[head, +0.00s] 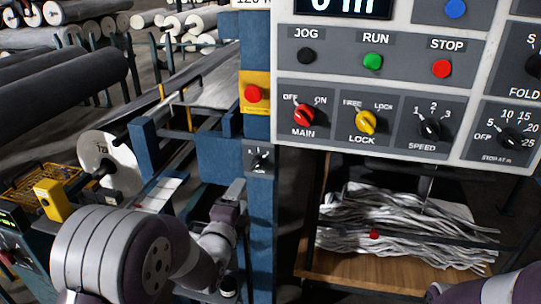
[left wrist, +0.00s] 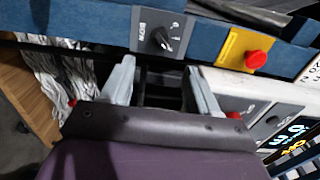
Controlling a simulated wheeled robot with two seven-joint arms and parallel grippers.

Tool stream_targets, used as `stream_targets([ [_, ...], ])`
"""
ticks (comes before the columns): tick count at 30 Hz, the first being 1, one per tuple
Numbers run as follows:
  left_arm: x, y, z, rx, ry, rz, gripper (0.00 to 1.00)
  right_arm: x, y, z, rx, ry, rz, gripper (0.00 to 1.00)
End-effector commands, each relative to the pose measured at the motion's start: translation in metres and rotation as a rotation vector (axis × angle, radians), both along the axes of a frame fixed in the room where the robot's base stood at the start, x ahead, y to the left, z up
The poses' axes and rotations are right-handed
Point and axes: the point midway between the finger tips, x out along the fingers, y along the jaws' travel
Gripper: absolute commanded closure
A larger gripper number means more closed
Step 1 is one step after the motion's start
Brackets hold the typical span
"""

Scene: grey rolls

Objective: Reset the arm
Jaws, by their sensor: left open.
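My left arm comes in from the lower left in the head view. Its gripper (head: 233,192) is beside the blue machine post (head: 222,155), below and left of a small black knob (head: 260,160). In the left wrist view my left gripper (left wrist: 163,86) is open, its two grey fingers apart with nothing held between them. The same knob (left wrist: 160,38) is just beyond the fingertips there, apparently not gripped. Part of my right arm shows at the lower right of the head view; its gripper is out of frame.
A control panel (head: 395,70) with buttons and dials fills the upper right. A red button (head: 253,93) sits on a yellow plate on the post. Shredded grey strips (head: 400,225) lie on a wooden board below. Grey rolls (head: 65,85) rest on racks at left.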

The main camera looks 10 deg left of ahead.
Motion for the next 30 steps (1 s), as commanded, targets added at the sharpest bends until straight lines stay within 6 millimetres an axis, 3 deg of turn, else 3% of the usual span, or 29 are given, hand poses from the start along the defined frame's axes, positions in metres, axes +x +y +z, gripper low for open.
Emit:
stream_targets([
  [2, 0.0, 0.0, -0.006, -0.077, 0.033, 0.002, 0.4, 0.0, 0.0, 0.0, 0.0, 0.0, 0.0, 0.57],
  [5, -0.015, 0.003, -0.059, -0.367, 0.295, 0.073, 0.4, 0.0, 0.0, 0.0, 0.0, 0.0, 0.0, 0.57],
  [6, -0.029, 0.005, -0.081, -0.519, 0.435, 0.144, 0.4, 0.0, 0.0, 0.0, 0.0, 0.0, 0.0, 0.57],
  [9, -0.08, 0.006, -0.123, -0.86, 0.747, 0.405, 0.4, 0.0, 0.0, 0.0, 0.0, 0.0, 0.0, 0.57],
  [14, -0.176, 0.001, -0.146, -1.177, 1.051, 0.901, 0.4, 0.0, 0.0, 0.0, 0.0, 0.0, 0.0, 0.57],
  [16, -0.216, -0.003, -0.142, -1.239, 1.131, 1.108, 0.4, 0.0, 0.0, 0.0, 0.0, 0.0, 0.0, 0.57],
  [18, -0.234, -0.007, -0.132, -1.236, 1.17, 1.17, 0.4, 0.0, 0.0, 0.0, 0.0, 0.0, 0.0, 0.57],
  [19, -0.227, -0.009, -0.126, -1.242, 1.155, 1.142, 0.4, 0.0, 0.0, 0.0, 0.0, 0.0, 0.0, 0.57],
  [21, -0.227, -0.01, -0.075, -1.238, 1.158, 1.141, 0.4, -0.001, 0.0, 0.052, 0.0, 0.002, 0.0, 0.57],
  [24, -0.226, -0.009, -0.04, -1.238, 1.158, 1.14, 0.4, 0.001, 0.0, 0.088, 0.0, -0.002, 0.0, 0.57],
  [30, -0.226, -0.009, 0.008, -1.237, 1.157, 1.138, 0.4, 0.0, 0.0, 0.136, 0.0, 0.0, 0.0, 0.57],
])
